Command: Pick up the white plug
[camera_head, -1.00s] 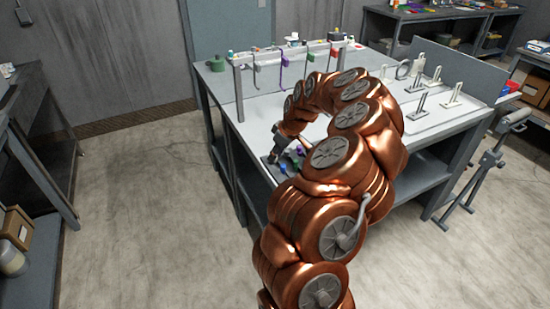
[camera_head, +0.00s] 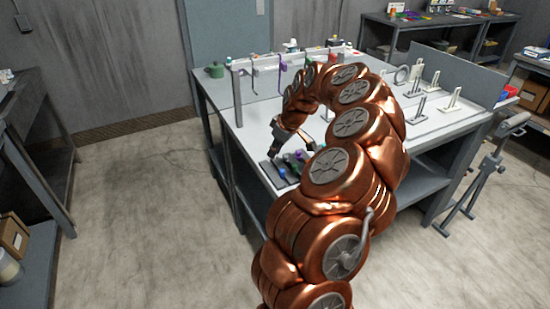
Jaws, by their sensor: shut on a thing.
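My gripper (camera_head: 289,149) is just above the near left corner of the grey table, over a small dark tray (camera_head: 273,174). Coloured plugs stand in the tray under the gripper: a blue one (camera_head: 283,171), a green one and a purple one are partly visible. I cannot make out a white plug in the tray. My copper arm hides part of the tray's right side.
Several upright posts stand on the right of the table.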

